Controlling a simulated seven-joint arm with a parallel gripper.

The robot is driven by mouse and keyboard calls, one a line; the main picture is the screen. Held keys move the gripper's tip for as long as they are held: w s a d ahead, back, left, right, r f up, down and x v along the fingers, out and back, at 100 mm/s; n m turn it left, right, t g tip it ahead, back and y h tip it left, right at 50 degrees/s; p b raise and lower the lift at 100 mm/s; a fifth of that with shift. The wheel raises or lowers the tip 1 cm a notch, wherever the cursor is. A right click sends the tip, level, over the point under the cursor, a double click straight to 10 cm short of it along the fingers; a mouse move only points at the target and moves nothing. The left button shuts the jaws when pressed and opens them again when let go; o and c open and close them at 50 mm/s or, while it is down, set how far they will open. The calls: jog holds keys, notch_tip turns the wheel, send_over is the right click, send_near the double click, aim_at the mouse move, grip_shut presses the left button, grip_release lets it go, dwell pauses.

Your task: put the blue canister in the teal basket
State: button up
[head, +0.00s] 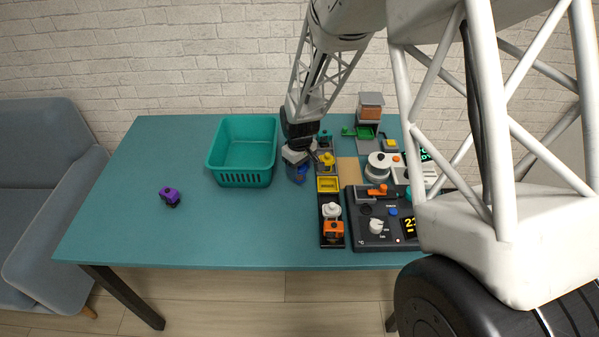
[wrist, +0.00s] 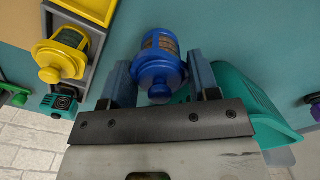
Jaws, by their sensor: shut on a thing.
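The blue canister (wrist: 158,58) is between the two fingers of my gripper (wrist: 160,80) in the wrist view, its knobbed end toward the camera. My gripper is shut on it. In the head view the canister (head: 301,173) shows low under my gripper (head: 297,157), just right of the teal basket; I cannot tell whether it touches the table. The teal basket (head: 243,179) stands on the table and looks empty. It also shows in the wrist view (wrist: 262,100), partly hidden behind my gripper.
A dark control box (head: 375,235) and a white spool (head: 378,165) stand farther right. A purple canister (head: 170,196) is at the left. The table between it and the tray is clear in front.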

jog(key=shift+r, duration=3.55)
jog(key=shift+r, duration=0.1)
jog(key=shift+r, duration=1.85)
jog(key=w+a+r, duration=0.1)
jog(key=w+a, duration=0.4)
jog(key=a, duration=0.4)
jog(key=w+a+r, duration=0.1)
jog(key=w+a, duration=0.4)
jog(key=a, duration=0.4)
jog(key=shift+f, duration=2.65)
jog(key=shift+f, duration=0.1)
jog(key=shift+f, duration=3)
